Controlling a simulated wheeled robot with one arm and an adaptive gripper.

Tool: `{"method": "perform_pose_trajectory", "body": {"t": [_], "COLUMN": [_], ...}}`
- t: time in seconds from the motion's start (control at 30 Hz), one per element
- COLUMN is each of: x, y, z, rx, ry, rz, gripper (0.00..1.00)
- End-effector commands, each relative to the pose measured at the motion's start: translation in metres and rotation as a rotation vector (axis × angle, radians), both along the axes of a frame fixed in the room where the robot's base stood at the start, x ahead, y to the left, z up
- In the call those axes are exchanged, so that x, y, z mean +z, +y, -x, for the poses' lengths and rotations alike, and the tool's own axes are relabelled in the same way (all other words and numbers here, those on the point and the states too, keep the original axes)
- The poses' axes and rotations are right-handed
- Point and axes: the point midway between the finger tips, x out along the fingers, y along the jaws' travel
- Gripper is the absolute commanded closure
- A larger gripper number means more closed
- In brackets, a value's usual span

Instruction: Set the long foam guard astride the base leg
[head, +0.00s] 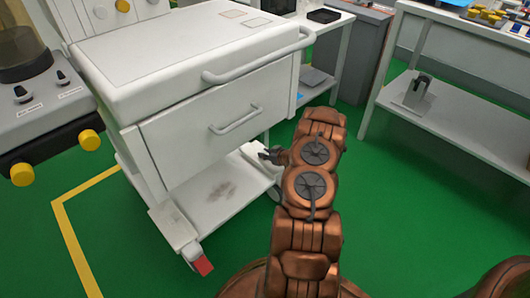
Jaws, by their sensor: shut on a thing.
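My gripper (268,156) is small and dark in the head view, at the right side of the white cart (190,70), just above its lower shelf. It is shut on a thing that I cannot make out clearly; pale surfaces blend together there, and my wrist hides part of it. I cannot tell the long foam guard apart from the white shelf and base. One base leg (187,246) sticks out at the cart's front left, with a pale block (172,227) over it and a red end (203,266). The far right leg is mostly hidden.
The lower shelf (238,198) bears a brownish smudge. A grey unit with yellow knobs (50,115) stands at the left. A white table (450,130) with a metal holder (417,92) is at the right.

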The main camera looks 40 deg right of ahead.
Motion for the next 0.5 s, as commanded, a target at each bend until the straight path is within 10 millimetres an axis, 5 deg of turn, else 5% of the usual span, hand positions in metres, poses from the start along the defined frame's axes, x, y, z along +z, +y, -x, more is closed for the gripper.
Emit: {"method": "perform_pose_trajectory", "body": {"t": [0.3, 0.33, 0.5], "x": [-0.0009, -0.0008, -0.0009], "y": [-0.0004, -0.0004, -0.0005], "z": [-0.0002, -0.0002, -0.0001], "rx": [0.0, 0.0, 0.0], "ry": [0.0, 0.0, 0.0], "rz": [0.001, 0.001, 0.001], "gripper": [1.0, 0.73, 0.55]}}
